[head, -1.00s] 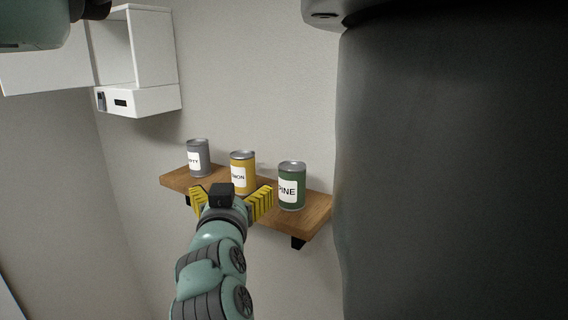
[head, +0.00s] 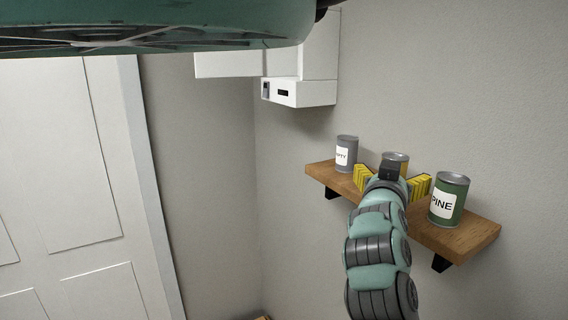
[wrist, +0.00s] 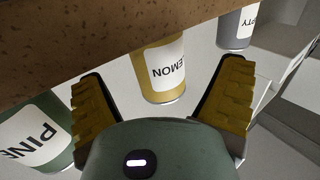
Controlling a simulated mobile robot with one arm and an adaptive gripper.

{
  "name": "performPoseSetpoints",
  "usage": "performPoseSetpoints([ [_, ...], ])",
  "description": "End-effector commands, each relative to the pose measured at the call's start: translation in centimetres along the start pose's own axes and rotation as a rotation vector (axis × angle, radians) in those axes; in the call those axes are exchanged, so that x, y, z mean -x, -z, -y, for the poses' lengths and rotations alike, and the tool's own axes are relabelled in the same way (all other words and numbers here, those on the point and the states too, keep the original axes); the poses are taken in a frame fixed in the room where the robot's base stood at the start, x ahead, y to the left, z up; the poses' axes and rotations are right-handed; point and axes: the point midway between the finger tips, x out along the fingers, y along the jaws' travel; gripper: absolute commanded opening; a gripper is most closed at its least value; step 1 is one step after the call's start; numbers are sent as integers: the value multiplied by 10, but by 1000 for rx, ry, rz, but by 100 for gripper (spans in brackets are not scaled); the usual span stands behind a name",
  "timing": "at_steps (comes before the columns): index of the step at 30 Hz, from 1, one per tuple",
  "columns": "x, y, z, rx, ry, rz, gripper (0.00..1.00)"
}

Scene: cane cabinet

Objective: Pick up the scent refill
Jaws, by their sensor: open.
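Three cans stand upright in a row on the wooden shelf (head: 470,240). The yellow can (head: 397,157) is in the middle, largely hidden behind my gripper (head: 391,181). Its label reads LEMON in the wrist view (wrist: 163,70), where it shows upside down. The green can (head: 448,198), labelled PINE, is on the right. The grey can (head: 346,153), with a label ending in PTY, is on the left. My gripper is open, its yellow ribbed fingers spread to either side of the yellow can in the picture. I see no finger closed on the can.
A white wall unit (head: 302,92) with a dark slot hangs above and left of the shelf. A white panelled door (head: 60,170) is at the left. The green can also shows near the left finger in the wrist view (wrist: 40,135). Dark brackets carry the shelf.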

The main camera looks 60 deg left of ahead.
Motion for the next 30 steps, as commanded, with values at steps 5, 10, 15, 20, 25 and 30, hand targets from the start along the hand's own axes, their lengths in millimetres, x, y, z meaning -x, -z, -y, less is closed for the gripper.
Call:
performPoseSetpoints([
  [5, -18, 4, -3, 2, -5, 2, 92],
  [10, -28, 2, -2, -2, -4, -1, 92],
  [15, -30, 0, -2, -3, -2, -1, 92],
  [20, -30, 0, -2, -2, -2, -2, 92],
  [25, -30, 0, -2, -2, -2, -2, 74],
  [30, -30, 0, -2, -1, -1, -2, 57],
])
